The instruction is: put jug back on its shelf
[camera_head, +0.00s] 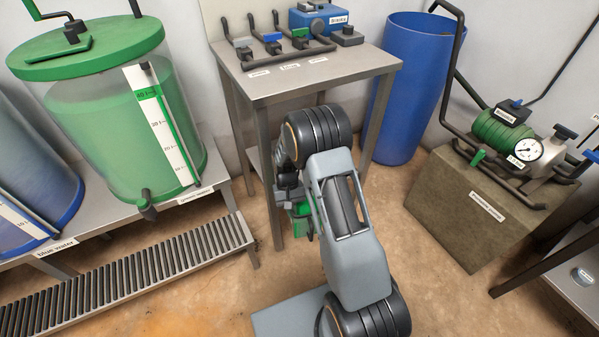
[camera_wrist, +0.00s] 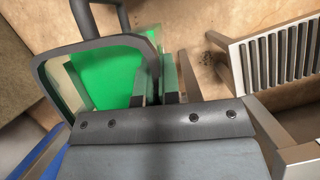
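The jug (camera_wrist: 110,75) fills the left middle of the wrist view. It has a dark grey rim with a loop at its far side, and green shows inside it. My gripper (camera_wrist: 168,78) is at the jug's right side, its fingers closed about a narrow green upright part that looks like the handle. In the head view my gripper (camera_head: 290,190) hangs low in front of the small table, with part of the green jug (camera_head: 301,209) below it; my arm hides the rest. Which surface is the jug's shelf I cannot tell.
The small table (camera_head: 262,86) bears valves and a blue device (camera_head: 322,17). A blue barrel (camera_head: 405,95) stands behind. A green tank (camera_head: 125,130) and slatted bench (camera_head: 130,277) are left; a pump block (camera_head: 470,205) and a low table edge (camera_head: 535,265) are right.

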